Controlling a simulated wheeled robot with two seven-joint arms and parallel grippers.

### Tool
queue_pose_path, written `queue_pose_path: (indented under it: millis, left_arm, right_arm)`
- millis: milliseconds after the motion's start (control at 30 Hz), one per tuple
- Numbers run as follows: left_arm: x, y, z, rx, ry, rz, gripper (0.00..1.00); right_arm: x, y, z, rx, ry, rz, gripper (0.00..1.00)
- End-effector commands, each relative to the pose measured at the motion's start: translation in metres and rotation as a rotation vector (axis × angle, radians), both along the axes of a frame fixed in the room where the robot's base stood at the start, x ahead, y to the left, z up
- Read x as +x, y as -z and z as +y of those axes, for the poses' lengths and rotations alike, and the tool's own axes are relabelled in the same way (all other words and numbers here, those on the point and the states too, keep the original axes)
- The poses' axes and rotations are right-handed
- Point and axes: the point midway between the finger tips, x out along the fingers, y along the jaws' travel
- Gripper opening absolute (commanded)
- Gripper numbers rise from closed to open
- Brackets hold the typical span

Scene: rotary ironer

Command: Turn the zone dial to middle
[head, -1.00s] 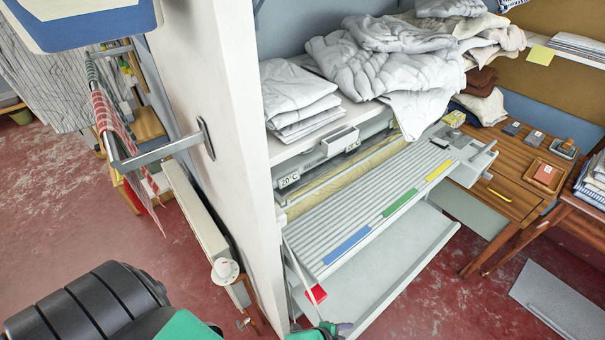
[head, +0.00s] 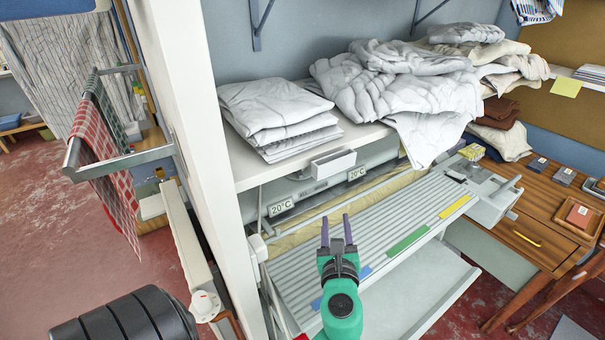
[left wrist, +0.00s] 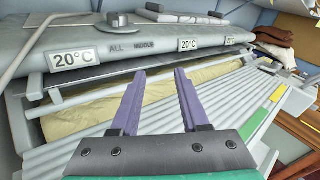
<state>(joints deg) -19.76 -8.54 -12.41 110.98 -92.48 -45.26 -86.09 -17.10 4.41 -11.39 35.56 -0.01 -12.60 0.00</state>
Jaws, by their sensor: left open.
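The zone dial (left wrist: 117,20) is a grey knob on top of the ironer's rounded housing in the left wrist view. The words ALL and MIDDLE stand on the housing below it, between two 20°C displays. I cannot tell which word the dial points at. My left gripper (head: 337,227) is open and empty in the head view, with purple fingers in front of the ironer's padded roller. In the left wrist view its fingertips (left wrist: 160,73) are below the dial, apart from it. I cannot make out the dial in the head view. My right gripper is not in view.
A white shelf (head: 245,182) with folded and heaped linen overhangs the ironer housing. The ribbed ironer board (head: 400,215) with blue, green and yellow strips lies below the left gripper. A white wall panel (head: 195,110) stands at the left, a wooden desk (head: 545,215) at the right.

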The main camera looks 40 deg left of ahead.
Motion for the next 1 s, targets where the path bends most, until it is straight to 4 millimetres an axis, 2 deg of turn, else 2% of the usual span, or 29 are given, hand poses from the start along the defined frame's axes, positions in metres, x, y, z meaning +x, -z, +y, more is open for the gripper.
queue_pose_path:
  millis: [33, 100, 200, 367, 700, 833, 1000]
  left_arm:
    - [-0.017, -0.012, 0.019, 0.084, -0.081, 0.035, 0.45]
    - [-0.035, -0.024, 0.038, 0.179, -0.167, 0.074, 0.45]
    - [-0.041, -0.030, 0.049, 0.228, -0.208, 0.094, 0.45]
    - [-0.021, -0.032, 0.069, 0.226, -0.205, 0.091, 0.45]
    - [0.038, -0.031, 0.135, 0.223, -0.202, 0.091, 0.45]
    - [0.051, -0.028, 0.148, 0.223, -0.199, 0.093, 0.45]
    - [0.055, -0.027, 0.153, 0.220, -0.200, 0.093, 0.45]
  right_arm:
    - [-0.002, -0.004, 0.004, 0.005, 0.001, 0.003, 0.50]
    - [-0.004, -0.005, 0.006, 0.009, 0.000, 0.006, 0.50]
    - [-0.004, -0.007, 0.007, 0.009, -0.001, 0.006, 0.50]
    - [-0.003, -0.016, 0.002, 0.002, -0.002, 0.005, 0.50]
    - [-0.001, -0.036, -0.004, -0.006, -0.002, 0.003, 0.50]
    - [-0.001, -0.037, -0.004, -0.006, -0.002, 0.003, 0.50]
    - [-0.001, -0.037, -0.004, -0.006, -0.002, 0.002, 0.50]
